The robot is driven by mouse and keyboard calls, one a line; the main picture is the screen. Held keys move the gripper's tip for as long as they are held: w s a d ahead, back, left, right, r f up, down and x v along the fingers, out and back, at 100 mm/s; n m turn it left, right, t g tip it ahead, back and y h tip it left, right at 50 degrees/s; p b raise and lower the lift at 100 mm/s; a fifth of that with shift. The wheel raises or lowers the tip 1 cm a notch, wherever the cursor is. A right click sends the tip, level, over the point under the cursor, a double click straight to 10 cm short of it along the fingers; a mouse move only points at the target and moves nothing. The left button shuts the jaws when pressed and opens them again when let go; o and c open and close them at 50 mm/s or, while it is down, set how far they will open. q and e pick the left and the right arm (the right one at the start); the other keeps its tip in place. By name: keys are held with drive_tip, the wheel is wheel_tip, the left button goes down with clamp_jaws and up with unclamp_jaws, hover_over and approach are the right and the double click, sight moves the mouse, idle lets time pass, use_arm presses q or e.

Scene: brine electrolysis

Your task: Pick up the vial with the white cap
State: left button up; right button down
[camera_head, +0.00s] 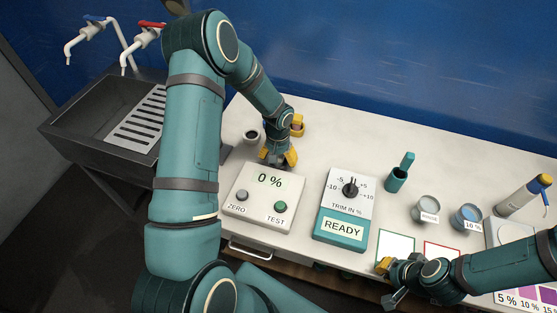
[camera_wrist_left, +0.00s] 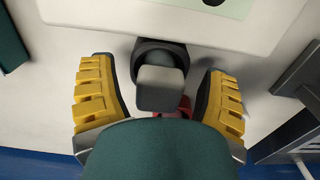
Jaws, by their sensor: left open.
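My left gripper (camera_head: 277,157) is low over the bench, just behind the 0 % panel, with its yellow fingers apart. In the left wrist view the open fingers (camera_wrist_left: 160,92) stand on either side of a pale grey, square-looking block (camera_wrist_left: 160,90). It may be the white cap of the vial, but I cannot tell for sure. A dark round rim (camera_wrist_left: 147,47) shows beside the block, and a bit of red (camera_wrist_left: 186,104) shows under it. In the head view the vial is hidden by the gripper. My right gripper (camera_head: 387,281) is over the front edge, at right.
The 0 % panel (camera_head: 262,200) lies close in front of my left gripper. A small dark-mouthed cup (camera_head: 252,136) stands to its left. The READY trim panel (camera_head: 343,227), a teal holder (camera_head: 397,178) and two cups stand to the right. A sink (camera_head: 95,120) is at left.

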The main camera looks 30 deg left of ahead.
use_arm(q)
drive_tip(key=shift+f, duration=0.1)
drive_tip(key=c, duration=1.3)
drive_tip(key=shift+o, duration=0.2)
